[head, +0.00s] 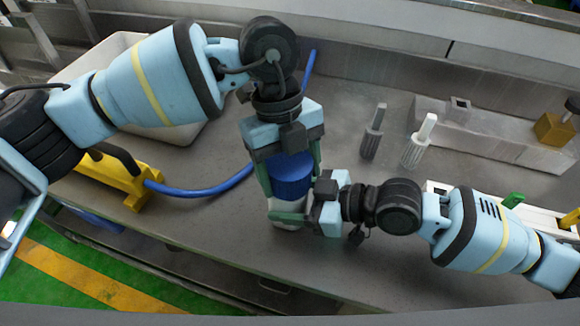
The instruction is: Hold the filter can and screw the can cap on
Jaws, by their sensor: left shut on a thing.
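The blue can cap (290,179) sits between the fingers of my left gripper (290,168), which reaches down from above and is shut on it. The pale filter can (284,205) stands upright on the bench directly below the cap, mostly hidden by the fingers. My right gripper (292,214) comes in from the right, low down, with a green-grey finger across the near side of the can. It appears shut on the can; its far finger is mostly hidden. The cap is in line with the can; whether their threads are engaged cannot be seen.
A white bin (98,62) stands at the back left, partly behind my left arm. A yellow tool (125,180) with a blue hose (205,192) lies left.

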